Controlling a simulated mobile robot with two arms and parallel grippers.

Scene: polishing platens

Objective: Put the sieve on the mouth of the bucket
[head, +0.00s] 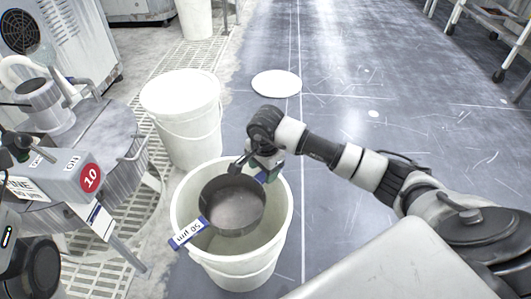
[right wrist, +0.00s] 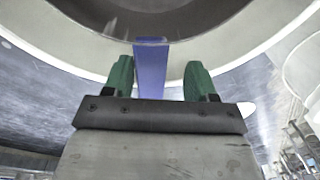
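The sieve (head: 232,207) is a dark round pan with a "50 µm" label tab (head: 188,232) at its front left and a blue tab (right wrist: 151,68) on the opposite side. It lies across the mouth of the open white bucket (head: 237,268), with its tabs over the rim on both sides. I cannot tell whether both tabs touch the rim. My right gripper (head: 262,166) is at the far right rim; in the right wrist view its green fingers (right wrist: 157,82) stand apart either side of the blue tab, with a gap at the right finger. My left gripper is not visible.
A closed white bucket (head: 185,120) stands behind the open one. A white disc (head: 276,84) lies on the grey floor. A polishing machine (head: 88,178) marked 10 stands at left. The floor at the upper right is mostly clear up to a cart (head: 490,22).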

